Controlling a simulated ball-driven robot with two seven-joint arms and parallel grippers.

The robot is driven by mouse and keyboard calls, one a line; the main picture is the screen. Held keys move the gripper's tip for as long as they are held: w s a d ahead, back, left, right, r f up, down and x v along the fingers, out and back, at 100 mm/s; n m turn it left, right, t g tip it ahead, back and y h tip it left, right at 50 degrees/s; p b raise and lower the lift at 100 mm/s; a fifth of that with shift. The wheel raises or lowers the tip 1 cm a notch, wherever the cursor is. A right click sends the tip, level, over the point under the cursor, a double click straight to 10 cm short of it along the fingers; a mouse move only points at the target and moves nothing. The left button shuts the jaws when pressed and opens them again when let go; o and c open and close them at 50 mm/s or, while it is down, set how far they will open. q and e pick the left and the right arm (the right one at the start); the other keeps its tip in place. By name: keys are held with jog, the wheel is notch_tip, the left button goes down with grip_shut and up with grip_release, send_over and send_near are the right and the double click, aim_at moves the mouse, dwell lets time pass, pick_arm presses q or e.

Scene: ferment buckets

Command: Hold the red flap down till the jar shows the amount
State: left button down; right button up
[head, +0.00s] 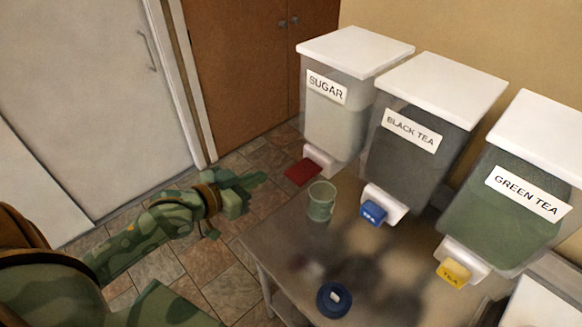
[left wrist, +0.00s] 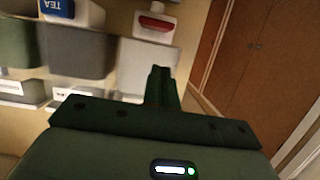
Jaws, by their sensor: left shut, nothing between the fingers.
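The red flap (head: 303,172) sticks out from the white spout under the bin labelled SUGAR (head: 338,120). In the left wrist view the red flap (left wrist: 155,23) shows near the top. The jar (head: 320,203), a greenish see-through cup, stands upright on the table below and right of the flap. I cannot make out any amount in it. My left gripper (head: 258,179) is shut and empty, left of the red flap and apart from it. Its shut fingers (left wrist: 162,85) also show in the left wrist view. My right gripper is not in view.
Bins labelled BLACK TEA (head: 405,160), with a blue flap (head: 373,213), and GREEN TEA (head: 500,215), with a yellow flap (head: 455,271), stand to the right. A dark blue round object (head: 334,300) lies on the table (head: 275,245) at the front. Tiled floor lies left of the table.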

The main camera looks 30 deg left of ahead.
pick_arm(q)
jog(key=shift+s+d+r+h, duration=0.15)
jog(key=shift+d+r, duration=0.1)
jog(key=shift+r, duration=0.3)
jog(key=shift+w+d+r+h, duration=0.15)
jog(key=shift+d+r, duration=0.1)
jog(key=shift+r, duration=0.25)
send_over(291, 178)
notch_tip(291, 178, down, 2)
jog(key=shift+w+d+f, duration=0.1)
jog(key=shift+d+f, duration=0.05)
jog(key=shift+f, duration=0.05)
notch_tip(291, 178, down, 3)
jog(key=shift+r, duration=0.1)
jog(key=shift+s+f, duration=0.25)
jog(key=shift+f, duration=0.4)
